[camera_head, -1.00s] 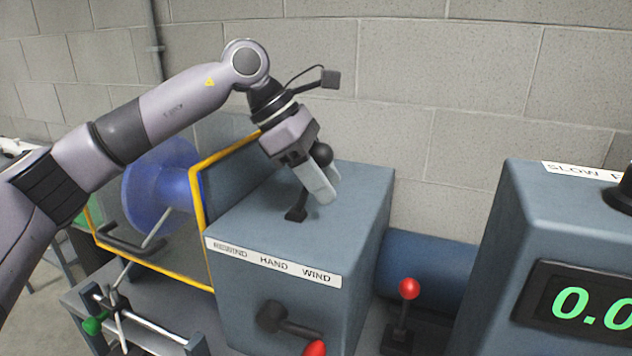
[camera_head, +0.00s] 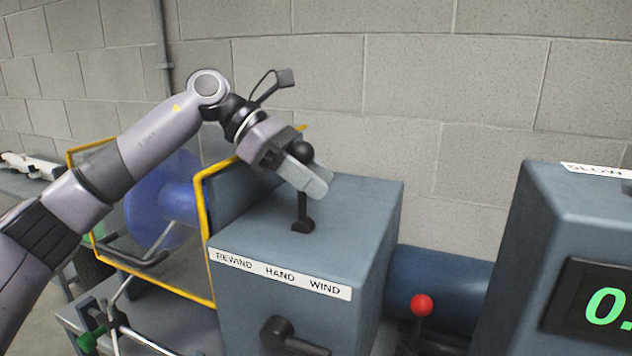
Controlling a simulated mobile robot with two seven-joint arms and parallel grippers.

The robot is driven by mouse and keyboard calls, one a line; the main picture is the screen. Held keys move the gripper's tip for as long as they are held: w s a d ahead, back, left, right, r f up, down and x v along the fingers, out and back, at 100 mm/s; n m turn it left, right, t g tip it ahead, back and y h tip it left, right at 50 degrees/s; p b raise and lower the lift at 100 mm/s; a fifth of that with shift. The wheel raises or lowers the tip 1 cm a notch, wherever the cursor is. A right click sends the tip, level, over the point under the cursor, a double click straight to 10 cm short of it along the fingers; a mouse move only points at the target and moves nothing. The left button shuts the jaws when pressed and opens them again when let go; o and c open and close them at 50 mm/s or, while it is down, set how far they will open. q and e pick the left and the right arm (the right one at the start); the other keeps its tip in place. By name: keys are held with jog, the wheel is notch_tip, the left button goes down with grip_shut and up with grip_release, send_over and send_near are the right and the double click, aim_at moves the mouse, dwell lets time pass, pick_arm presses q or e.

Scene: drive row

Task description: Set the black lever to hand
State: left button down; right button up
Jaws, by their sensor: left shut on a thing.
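The black lever (camera_head: 303,212) stands about upright on top of the blue-grey box, behind the middle of the label strip (camera_head: 281,273), which reads REWIND, HAND, WIND. Its round black knob (camera_head: 300,150) shows above my fingers. My left gripper (camera_head: 311,180) is shut on the lever just below the knob, with its pale fingers on the shaft and hiding part of it. My right gripper is not in view.
A yellow-framed guard (camera_head: 203,225) and a blue spool (camera_head: 165,205) stand left of the box. A black crank handle (camera_head: 280,335) is on the box front. A red-knobbed lever (camera_head: 421,305) and a display cabinet (camera_head: 545,240) stand to the right.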

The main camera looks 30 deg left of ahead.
pick_arm(q)
jog(key=shift+r, duration=0.15)
jog(key=c, duration=0.7)
grip_release()
jog(key=shift+a, duration=0.1)
jog(key=shift+v, duration=3.5)
